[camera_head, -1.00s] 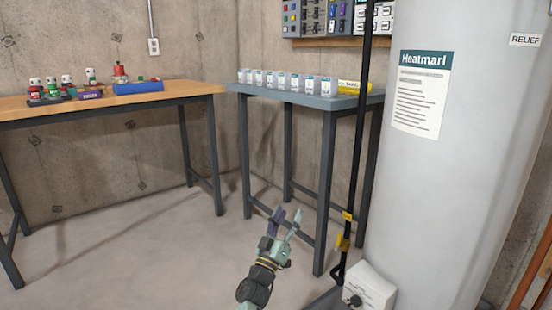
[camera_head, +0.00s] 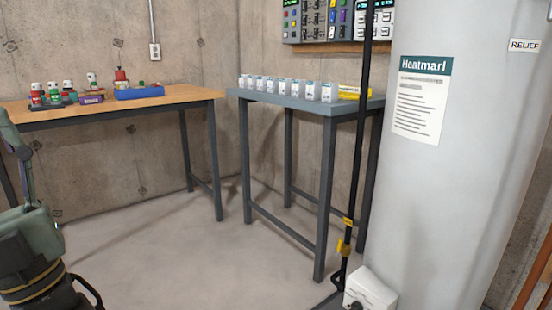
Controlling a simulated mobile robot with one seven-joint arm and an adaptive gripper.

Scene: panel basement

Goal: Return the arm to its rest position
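My gripper (camera_head: 18,165) is at the far left edge, close to the camera and cut off by the frame. Its green body (camera_head: 32,235) and a dark wrist with yellow rings show at the lower left. One finger part points up in front of the wooden table's left end. The fingertips are not clearly visible, so I cannot tell whether it is open or shut. I see nothing held in the visible part.
A wooden table (camera_head: 185,97) holds a blue tray (camera_head: 138,93) and several small red and green figures. A grey table (camera_head: 290,101) carries a row of white boxes. A black pole (camera_head: 358,150) and a large grey tank (camera_head: 460,190) stand right. The middle floor is clear.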

